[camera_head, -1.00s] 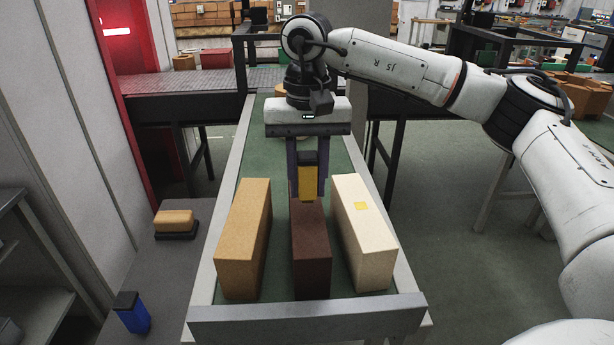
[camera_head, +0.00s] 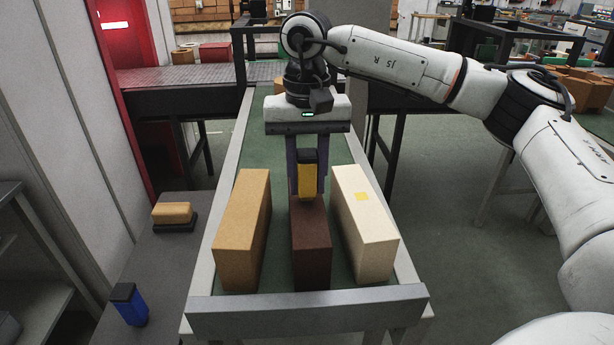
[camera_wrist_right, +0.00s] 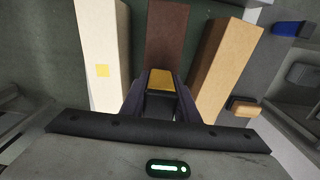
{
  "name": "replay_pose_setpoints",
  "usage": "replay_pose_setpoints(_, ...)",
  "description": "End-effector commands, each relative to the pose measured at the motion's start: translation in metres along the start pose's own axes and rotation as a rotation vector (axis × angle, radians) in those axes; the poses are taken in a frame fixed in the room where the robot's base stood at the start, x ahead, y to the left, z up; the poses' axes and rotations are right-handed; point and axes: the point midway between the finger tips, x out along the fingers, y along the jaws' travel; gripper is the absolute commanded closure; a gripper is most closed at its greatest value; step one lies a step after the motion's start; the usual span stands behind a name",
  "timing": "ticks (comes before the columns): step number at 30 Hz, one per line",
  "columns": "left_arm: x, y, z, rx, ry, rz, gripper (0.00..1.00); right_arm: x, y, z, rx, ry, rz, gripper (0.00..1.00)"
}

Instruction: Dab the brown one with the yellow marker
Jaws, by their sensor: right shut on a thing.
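The dark brown brick (camera_head: 311,254) stands in the middle of three bricks on the green conveyor (camera_head: 279,277). The yellow marker (camera_head: 306,181), a yellow block with a dark top, is held upright in my right gripper (camera_head: 306,192). The gripper is shut on it, directly above the brown brick's top. Whether the marker's lower end touches the brick cannot be told. In the right wrist view the yellow marker (camera_wrist_right: 161,79) sits between the fingers, in front of the brown brick (camera_wrist_right: 167,35). No yellow mark shows on the brown brick. My left gripper is out of view.
A tan brick (camera_head: 243,240) stands left of the brown one. A cream brick (camera_head: 364,240) with a yellow square on top stands right. A blue marker (camera_head: 130,305) and a tan sponge-like block (camera_head: 172,212) on a dark base are on the left surface.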

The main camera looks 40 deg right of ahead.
Motion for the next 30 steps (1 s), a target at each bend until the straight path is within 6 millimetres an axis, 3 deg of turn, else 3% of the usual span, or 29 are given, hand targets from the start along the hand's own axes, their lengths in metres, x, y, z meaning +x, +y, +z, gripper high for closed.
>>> replay_pose_setpoints(30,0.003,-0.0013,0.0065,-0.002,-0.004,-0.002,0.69,0.0091,-0.0001,-0.0001,0.0,0.001,-0.001,0.86)
